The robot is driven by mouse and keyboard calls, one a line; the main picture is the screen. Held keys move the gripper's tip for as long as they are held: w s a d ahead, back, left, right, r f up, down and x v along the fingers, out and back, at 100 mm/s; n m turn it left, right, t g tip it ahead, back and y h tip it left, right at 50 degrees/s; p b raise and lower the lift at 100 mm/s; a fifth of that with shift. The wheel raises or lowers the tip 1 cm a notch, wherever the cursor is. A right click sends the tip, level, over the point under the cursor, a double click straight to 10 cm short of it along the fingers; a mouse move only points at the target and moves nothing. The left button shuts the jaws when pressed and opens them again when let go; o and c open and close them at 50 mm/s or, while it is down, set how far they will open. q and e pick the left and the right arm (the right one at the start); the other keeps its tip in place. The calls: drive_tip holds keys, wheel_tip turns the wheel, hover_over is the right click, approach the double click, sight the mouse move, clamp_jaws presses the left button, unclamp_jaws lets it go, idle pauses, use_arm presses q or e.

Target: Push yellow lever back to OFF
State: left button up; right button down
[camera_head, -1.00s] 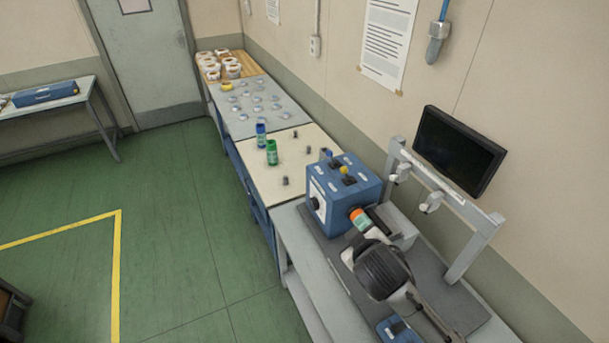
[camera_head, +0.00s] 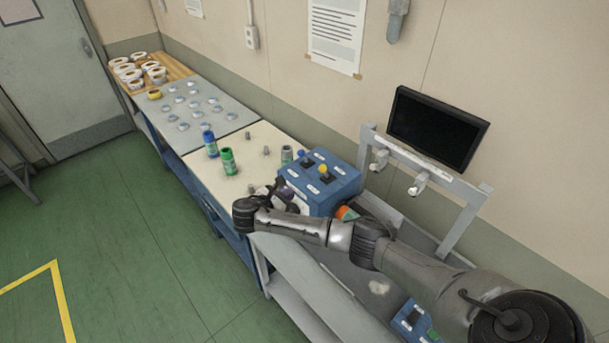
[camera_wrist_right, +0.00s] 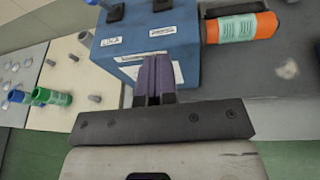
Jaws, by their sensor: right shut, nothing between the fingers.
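The yellow lever (camera_head: 323,168) is a small yellow knob on top of the blue control box (camera_head: 318,198), beside black switches. The lever is outside the right wrist view, which shows the box (camera_wrist_right: 180,35) with black switches at the top edge. My right gripper (camera_head: 283,194) is at the box's left front side, below the lever and apart from it. In the right wrist view its purple fingers (camera_wrist_right: 155,68) are shut and empty, in front of the white-labelled box face. Whether they touch the face I cannot tell. My left gripper is not in view.
An orange-banded cylinder (camera_head: 346,213) lies beside the box. A bracket frame (camera_head: 465,215) and monitor (camera_head: 437,130) stand behind. Green floor is free in front.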

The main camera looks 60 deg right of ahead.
drive_tip(key=shift+n, duration=0.9)
drive_tip(key=p, duration=0.1)
approach(325, 171)
drive_tip(key=d+f, duration=0.2)
drive_tip(key=f, duration=0.1)
drive_tip(key=d+f, duration=0.1)
drive_tip(key=d, duration=0.1)
drive_tip(key=shift+w+f, duration=0.15)
drive_tip(key=shift+w, duration=0.25)
drive_tip(key=shift+d+r, duration=0.3)
drive_tip(key=shift+d, duration=0.3)
drive_tip(key=shift+d+r, duration=0.1)
drive_tip(key=shift+d, duration=0.2)
